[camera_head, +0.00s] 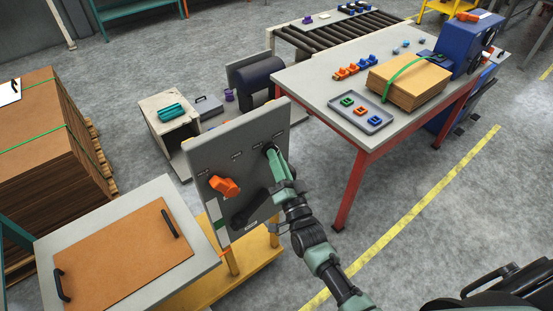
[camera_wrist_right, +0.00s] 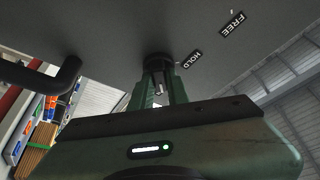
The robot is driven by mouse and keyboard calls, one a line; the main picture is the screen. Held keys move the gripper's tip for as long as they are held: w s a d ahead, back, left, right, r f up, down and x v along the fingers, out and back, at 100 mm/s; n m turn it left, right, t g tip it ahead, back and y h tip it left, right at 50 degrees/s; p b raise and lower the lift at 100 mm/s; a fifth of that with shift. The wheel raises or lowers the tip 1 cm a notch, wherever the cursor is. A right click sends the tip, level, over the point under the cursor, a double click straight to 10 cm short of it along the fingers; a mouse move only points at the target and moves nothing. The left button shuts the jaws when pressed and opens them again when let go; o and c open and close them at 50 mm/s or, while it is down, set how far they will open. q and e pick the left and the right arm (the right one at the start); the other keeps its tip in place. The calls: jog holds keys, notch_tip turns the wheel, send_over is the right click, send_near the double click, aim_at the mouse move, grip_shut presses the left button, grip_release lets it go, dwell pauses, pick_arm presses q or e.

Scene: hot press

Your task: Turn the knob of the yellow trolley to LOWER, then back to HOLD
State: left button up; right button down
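The yellow trolley (camera_head: 262,263) has an upright grey panel (camera_head: 205,150) with small labels. A small black knob (camera_head: 270,147) sits near the panel's upper right corner. My right gripper (camera_head: 275,154) reaches up to this knob. In the right wrist view the fingertips (camera_wrist_right: 158,70) close on the black knob (camera_wrist_right: 157,58) from both sides; they partly hide it. The labels HOLD and FREE lie to its right there. I see no LOWER label and cannot read the knob's pointer. A large orange knob (camera_head: 224,186) is lower left on the panel. My left gripper is out of view.
A black curved handle (camera_wrist_right: 45,75) juts from the panel beside the gripper. A red-legged table (camera_head: 300,82) with a tray (camera_head: 383,124) and cardboard stack (camera_head: 408,84) stands behind on the right. A brown board (camera_head: 125,255) lies at front left. Floor at right is clear.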

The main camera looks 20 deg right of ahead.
jog(key=shift+f, duration=0.1)
jog(key=shift+w+d+n+g+y+b, duration=0.15)
jog(key=shift+n+g+y+b, duration=1)
jog(key=shift+n, duration=3.1)
jog(key=shift+s+d+n+g+y+b, duration=0.15)
jog(key=shift+n+y+b, duration=1.9)
jog(key=shift+n, duration=2.15)
jog(key=shift+w+d+n+g+y+b, duration=0.15)
jog(key=shift+n+g+y+b, duration=0.65)
jog(key=shift+n+y, duration=2.5)
jog(key=shift+n+h, duration=0.9)
jog(key=shift+n, duration=0.25)
jog(key=c, duration=1.4)
grip_release()
jog(key=shift+o, duration=0.2)
